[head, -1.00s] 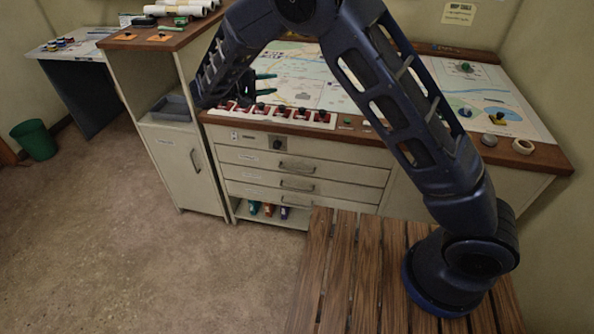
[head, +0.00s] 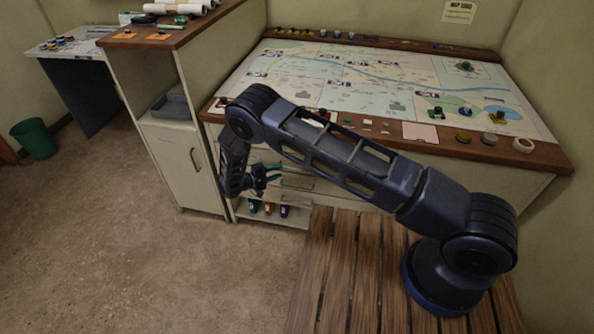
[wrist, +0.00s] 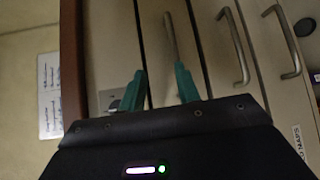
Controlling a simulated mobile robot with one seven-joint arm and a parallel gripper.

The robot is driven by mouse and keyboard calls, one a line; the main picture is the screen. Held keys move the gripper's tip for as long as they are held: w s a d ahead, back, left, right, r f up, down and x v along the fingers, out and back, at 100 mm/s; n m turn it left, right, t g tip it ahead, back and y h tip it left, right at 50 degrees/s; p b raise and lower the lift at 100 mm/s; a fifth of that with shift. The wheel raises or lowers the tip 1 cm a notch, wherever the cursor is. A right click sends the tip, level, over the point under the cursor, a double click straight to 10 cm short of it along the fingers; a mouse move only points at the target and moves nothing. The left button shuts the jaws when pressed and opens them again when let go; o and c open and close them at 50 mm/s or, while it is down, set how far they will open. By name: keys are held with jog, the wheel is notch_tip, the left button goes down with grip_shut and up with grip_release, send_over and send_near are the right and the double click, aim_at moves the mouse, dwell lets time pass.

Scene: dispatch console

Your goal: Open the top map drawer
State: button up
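The map drawers are in the cream front of the map desk. In the head view, my arm hides most of the top map drawer (head: 263,157). My gripper (head: 275,172) is in front of the drawers, fingers towards them. In the wrist view the picture is turned sideways, and several metal bar handles show. The leftmost handle (wrist: 172,40) is nearest the brown wood edge, so it looks like the top drawer's. My gripper (wrist: 160,85) is open, teal fingers apart, with that handle seen between and beyond the tips. I see no contact. The visible drawer fronts look closed.
A low shelf with small coloured bottles (head: 268,209) lies under the drawers. A cream side cabinet (head: 190,165) stands close on the left. The wooden desk top (head: 545,155) overhangs above. A slatted wooden surface (head: 340,270) is in front.

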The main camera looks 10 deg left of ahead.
jog(key=f+x, duration=0.1)
jog(key=x, duration=0.6)
jog(key=f+x, duration=0.1)
jog(key=x, duration=0.3)
jog(key=shift+a+f, duration=0.1)
jog(key=shift+f, duration=0.2)
jog(key=shift+c, duration=0.2)
jog(key=shift+s, duration=0.1)
grip_shut()
